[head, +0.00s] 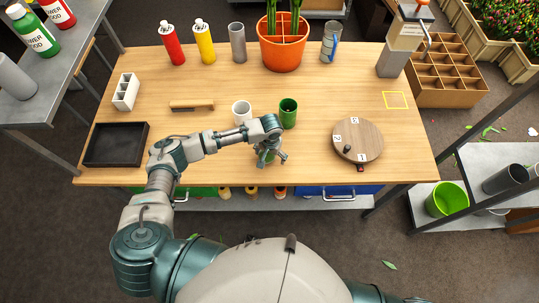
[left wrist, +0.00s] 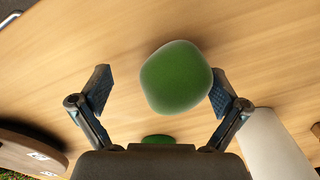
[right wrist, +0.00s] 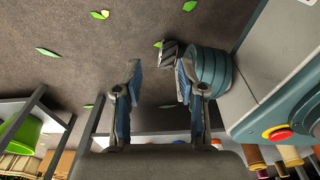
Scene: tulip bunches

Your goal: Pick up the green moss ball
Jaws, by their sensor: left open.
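The green moss ball (left wrist: 176,78) is a rounded, fuzzy lump on the wooden table, large in the left wrist view. My left gripper (left wrist: 160,92) is open around it. The ball lies between the fingers, nearer the right one in that view, and I cannot tell if they touch. In the head view my left gripper (head: 270,157) points down near the table's front edge and mostly hides the ball. My right gripper (right wrist: 160,78) is open and empty, its fingers apart over the floor. It does not show in the head view.
A white cup (head: 242,112) and a green cup (head: 288,113) stand just behind my left gripper. A round wooden board (head: 372,138) lies to the right, a black tray (head: 103,157) to the left. An orange pot (head: 281,52) and bottles stand at the back.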

